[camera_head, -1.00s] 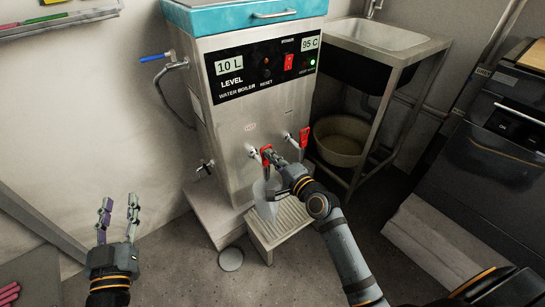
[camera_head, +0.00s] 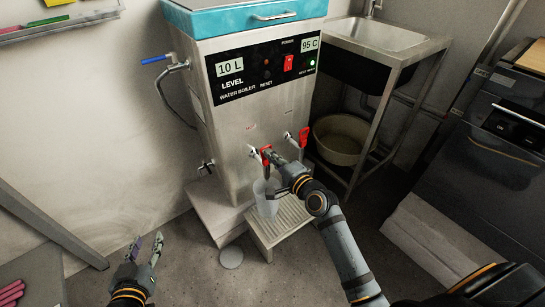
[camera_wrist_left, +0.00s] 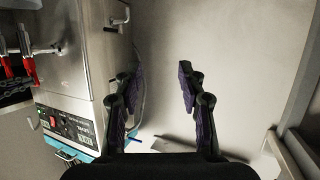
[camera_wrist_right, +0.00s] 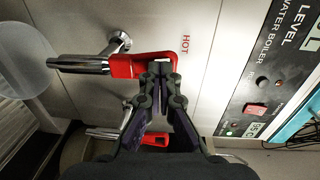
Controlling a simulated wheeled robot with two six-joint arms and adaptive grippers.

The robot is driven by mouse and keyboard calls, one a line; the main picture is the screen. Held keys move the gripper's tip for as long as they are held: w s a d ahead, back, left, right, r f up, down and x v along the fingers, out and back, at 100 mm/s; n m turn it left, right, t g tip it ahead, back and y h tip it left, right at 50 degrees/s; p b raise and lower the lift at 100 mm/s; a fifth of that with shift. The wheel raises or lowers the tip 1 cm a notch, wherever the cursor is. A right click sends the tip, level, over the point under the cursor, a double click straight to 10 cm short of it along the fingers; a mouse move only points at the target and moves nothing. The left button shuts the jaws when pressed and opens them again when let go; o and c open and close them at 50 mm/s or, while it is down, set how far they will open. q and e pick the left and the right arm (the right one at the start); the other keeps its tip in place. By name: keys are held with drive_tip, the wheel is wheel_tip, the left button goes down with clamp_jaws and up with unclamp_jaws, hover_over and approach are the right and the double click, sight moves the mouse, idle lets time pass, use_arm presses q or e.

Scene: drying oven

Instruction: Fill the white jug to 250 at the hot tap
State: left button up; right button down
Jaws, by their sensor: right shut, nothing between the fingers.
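The white jug (camera_head: 266,200) is translucent and stands on the drip tray under the hot tap (camera_head: 264,154) of the water boiler. Part of it shows at the left edge of the right wrist view (camera_wrist_right: 24,65). Its scale and water level cannot be read. My right gripper (camera_wrist_right: 163,72) is shut and empty, with its fingertips at the end of the tap's red handle (camera_wrist_right: 124,66), beside the HOT label. Whether they touch, and whether water runs, I cannot tell. My left gripper (camera_head: 148,242) is open and empty, low at the left, away from the jug.
The water boiler (camera_head: 240,120) shows 10 L and 95 C. A second red-handled tap (camera_head: 303,138) is just right of the hot one. The slotted drip tray (camera_head: 285,222) juts out in front. A sink stand (camera_head: 405,55) with a basin (camera_head: 340,140) stands right.

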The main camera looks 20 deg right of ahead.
use_arm(q)
drive_tip(key=s+d+f+g+p, duration=0.1)
drive_tip(key=s+f+g+p, duration=0.2)
drive_tip(key=s+f+g, duration=0.85)
drive_tip(key=shift+s+a+r+g+p, duration=0.65)
drive_tip(key=shift+s+a+r+p, duration=0.55)
drive_tip(key=shift+s+r+p, duration=1.4)
drive_tip(key=s+a+f+y+p, duration=0.1)
drive_tip(key=a+f+p, duration=0.15)
drive_tip(key=f, duration=0.35)
drive_tip(key=s+a+f+p, duration=0.1)
drive_tip(key=s+f+p, duration=0.15)
drive_tip(key=f, duration=0.35)
drive_tip(key=a+f+y+p, duration=0.1)
drive_tip(key=a+f+p, duration=0.15)
drive_tip(key=f, duration=0.35)
use_arm(e)
drive_tip(key=w+g+p, duration=0.1)
drive_tip(key=g+h+p, duration=0.1)
drive_tip(key=g, duration=0.1)
drive_tip(key=w+r+g+p, duration=0.1)
drive_tip(key=shift+w+a+p, duration=0.35)
drive_tip(key=shift+a, duration=0.05)
use_arm(q)
drive_tip(key=s+f, duration=0.2)
drive_tip(key=s, duration=0.4)
drive_tip(key=shift+d+f, duration=0.25)
drive_tip(key=shift+f, duration=0.1)
idle(0.7)
